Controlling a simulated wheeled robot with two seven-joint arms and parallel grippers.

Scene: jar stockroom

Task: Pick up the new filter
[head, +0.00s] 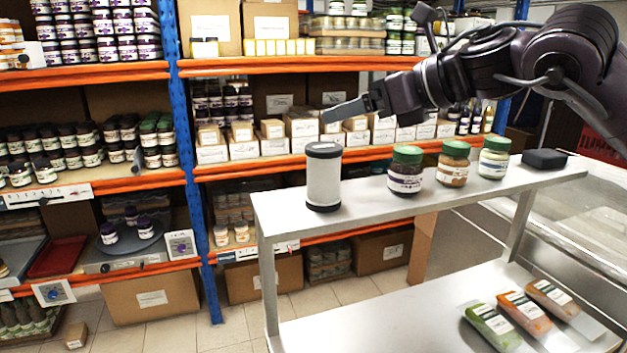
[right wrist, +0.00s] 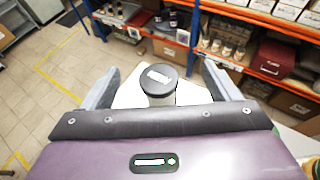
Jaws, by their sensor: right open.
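The new filter, a white cylinder with black end caps (head: 323,180), stands upright on the near left end of the pale top shelf (head: 290,222). My right gripper (head: 338,112) reaches in from the right and is just above the filter, apart from it. In the right wrist view the filter's black top with a white label (right wrist: 161,77) lies in line with the gap between the two grey fingers (right wrist: 162,88). The right gripper is open and empty. The lower part of the filter is hidden in that view. My left gripper is not in view.
Three green-lidded jars (head: 405,170) stand in a row right of the filter, with a small black box (head: 544,159) beyond. Several packets (head: 493,326) lie on the lower shelf. Stocked racks with an orange beam (head: 270,165) and a blue post (head: 187,140) stand behind.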

